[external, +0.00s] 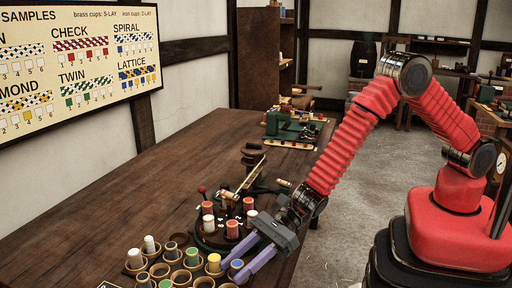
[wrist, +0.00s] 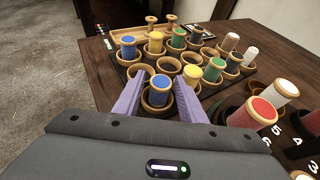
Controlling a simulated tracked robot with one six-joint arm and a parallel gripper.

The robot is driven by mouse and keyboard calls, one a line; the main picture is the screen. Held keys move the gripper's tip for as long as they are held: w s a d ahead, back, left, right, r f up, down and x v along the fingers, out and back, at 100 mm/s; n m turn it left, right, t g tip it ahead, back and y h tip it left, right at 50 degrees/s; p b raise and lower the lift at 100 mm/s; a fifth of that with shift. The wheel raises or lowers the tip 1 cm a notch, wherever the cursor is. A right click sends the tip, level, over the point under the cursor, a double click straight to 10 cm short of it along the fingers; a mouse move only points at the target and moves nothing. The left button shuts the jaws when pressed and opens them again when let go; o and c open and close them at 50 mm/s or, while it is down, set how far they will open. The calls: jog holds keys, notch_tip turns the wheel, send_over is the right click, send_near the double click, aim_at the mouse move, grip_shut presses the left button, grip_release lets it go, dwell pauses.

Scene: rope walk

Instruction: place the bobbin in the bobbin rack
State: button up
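The bobbin rack (wrist: 207,91) is a dark board with rows of round wooden cups, several holding coloured bobbins. In the external view its cups (external: 159,271) show at the front edge of the table. A blue bobbin (wrist: 158,92) stands upright in a cup at the near row. It also shows in the external view (external: 237,266). My gripper (wrist: 159,82) has its two purple fingers on either side of this bobbin, with narrow gaps showing. In the external view my gripper (external: 234,267) reaches down over the rack's right end. The bobbin's lower end is partly hidden by its cup.
Next to the rack stands a round carrier with red and white bobbins (external: 232,229) and numbered places. A second blue bobbin (wrist: 128,47), yellow, green and white bobbins stand close by in the rack. Several cups are empty. The table's left middle is clear.

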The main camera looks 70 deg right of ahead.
jog(key=v, duration=1.2)
jog(key=shift+a+r, duration=0.1)
jog(key=shift+r, duration=0.15)
dwell(0.4)
jog(key=s+d+r+n+g, duration=0.2)
jog(key=s+d+r+n, duration=0.2)
jog(key=s+r+n, duration=0.3)
jog(key=s+d+r+n+g, duration=0.2)
jog(key=s+d+r+n, duration=0.35)
jog(key=r, duration=0.25)
jog(key=s+d+r+n+h, duration=0.1)
jog(key=s+d+n+h, duration=0.2)
jog(key=d, duration=0.7)
jog(key=s+d+r+n+t+h, duration=0.1)
jog(key=s+d+n+h, duration=0.3)
jog(key=d, duration=0.6)
jog(key=s+d+r+n+t+h, duration=0.1)
jog(key=s+d+n+h, duration=0.3)
jog(key=d, duration=0.6)
jog(key=shift+s+d+r+n, duration=0.2)
jog(key=shift+s+r+n, duration=0.1)
jog(key=shift+s+n, duration=0.4)
